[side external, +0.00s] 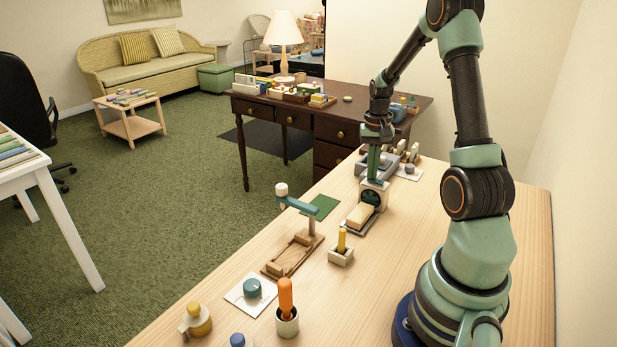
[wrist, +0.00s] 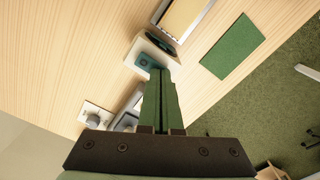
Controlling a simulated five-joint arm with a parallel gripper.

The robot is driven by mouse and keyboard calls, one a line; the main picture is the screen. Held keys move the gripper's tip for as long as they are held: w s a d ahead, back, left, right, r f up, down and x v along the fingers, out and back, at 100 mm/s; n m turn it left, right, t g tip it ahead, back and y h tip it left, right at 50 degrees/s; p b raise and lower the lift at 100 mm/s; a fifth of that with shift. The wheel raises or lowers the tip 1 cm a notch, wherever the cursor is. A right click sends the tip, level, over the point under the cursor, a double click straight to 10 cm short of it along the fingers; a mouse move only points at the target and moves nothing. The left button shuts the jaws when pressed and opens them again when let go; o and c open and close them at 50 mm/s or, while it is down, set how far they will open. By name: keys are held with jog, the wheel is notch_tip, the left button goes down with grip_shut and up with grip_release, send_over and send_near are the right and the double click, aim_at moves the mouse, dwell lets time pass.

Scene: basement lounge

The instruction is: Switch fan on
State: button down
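A small white box with a dark round face (side external: 371,197), which looks like the fan, stands on the wooden table. In the wrist view the white box (wrist: 141,48) shows from above, with a teal part (wrist: 147,60) on it. My gripper (side external: 374,178) points down at the top of this box. In the wrist view its two green fingers (wrist: 158,74) lie together with only a thin dark line between them, and nothing shows in them. The tips are at or just above the box; I cannot tell whether they touch. The fingers hide part of the box.
A tray with a tan block (side external: 360,216) lies in front of the box. A green mat (side external: 322,207) is to its left. A yellow peg in a holder (side external: 341,248) and a wooden stand (side external: 292,254) are nearer. Grey devices (side external: 378,165) stand close behind.

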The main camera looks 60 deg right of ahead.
jog(key=shift+r, duration=3.5)
jog(key=w+a+r+n+t+h, duration=0.1)
jog(key=w+a+r+n, duration=0.2)
jog(key=a, duration=0.5)
jog(key=w+a+r+n+t, duration=0.1)
jog(key=a+r+n, duration=0.25)
jog(key=a, duration=0.45)
jog(key=s+a+r+n+t, duration=0.1)
jog(key=s+a+n, duration=0.1)
jog(key=a, duration=0.5)
jog(key=s+a+r+n+t+y, duration=0.1)
jog(key=a+r+n+t, duration=0.1)
jog(key=a, duration=0.6)
jog(key=shift+s+n+t, duration=0.3)
jog(key=shift+s+n, duration=0.1)
jog(key=shift+n, duration=0.35)
